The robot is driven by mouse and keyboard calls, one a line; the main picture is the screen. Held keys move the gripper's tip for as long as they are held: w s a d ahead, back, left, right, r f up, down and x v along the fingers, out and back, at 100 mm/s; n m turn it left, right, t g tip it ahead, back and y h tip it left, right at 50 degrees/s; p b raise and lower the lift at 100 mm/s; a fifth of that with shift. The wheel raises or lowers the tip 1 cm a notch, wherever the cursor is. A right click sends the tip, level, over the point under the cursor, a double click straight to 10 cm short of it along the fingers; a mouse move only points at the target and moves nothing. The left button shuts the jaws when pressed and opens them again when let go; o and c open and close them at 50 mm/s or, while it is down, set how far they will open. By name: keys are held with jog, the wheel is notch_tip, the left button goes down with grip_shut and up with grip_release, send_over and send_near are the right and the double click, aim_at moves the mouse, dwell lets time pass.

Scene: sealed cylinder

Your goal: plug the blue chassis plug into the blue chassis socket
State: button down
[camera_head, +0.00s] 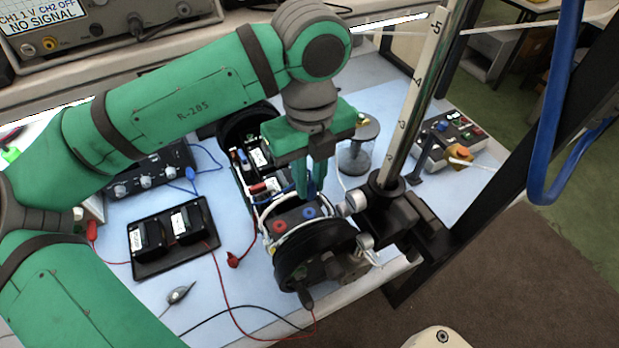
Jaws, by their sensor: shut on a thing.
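My green gripper (309,190) points down over the middle of the opened cylinder (315,250). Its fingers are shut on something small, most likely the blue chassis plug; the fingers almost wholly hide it. A bit of blue lead (287,188) shows just left of the fingers. The blue chassis socket (308,212) is a blue ring on the top of the near end part, just below the fingertips. The fingertips look close above or behind it; I cannot tell the exact gap or whether plug and socket touch.
A red socket (279,226) sits beside the blue one. White cables curve around the end part. A metal post (410,100) with a clamp (385,205) stands close to the right. A black battery tray (173,240), red plug (233,261) and glass jar (358,155) lie nearby.

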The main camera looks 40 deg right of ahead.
aim_at(310, 200)
jog(key=shift+w, duration=0.2)
jog(key=shift+f, duration=0.1)
jog(key=shift+w+f, duration=0.1)
jog(key=shift+f, duration=0.05)
jog(key=shift+a+f, duration=0.2)
jog(key=shift+f, duration=0.35)
jog(key=shift+s+d+f+m, duration=0.15)
jog(key=shift+f, duration=0.4)
jog(key=shift+s+d+f+m, duration=0.15)
jog(key=shift+f, duration=0.4)
jog(key=shift+a+f, duration=0.15)
jog(key=shift+f, duration=0.85)
jog(key=shift+w, duration=0.25)
jog(key=shift+s, duration=0.3)
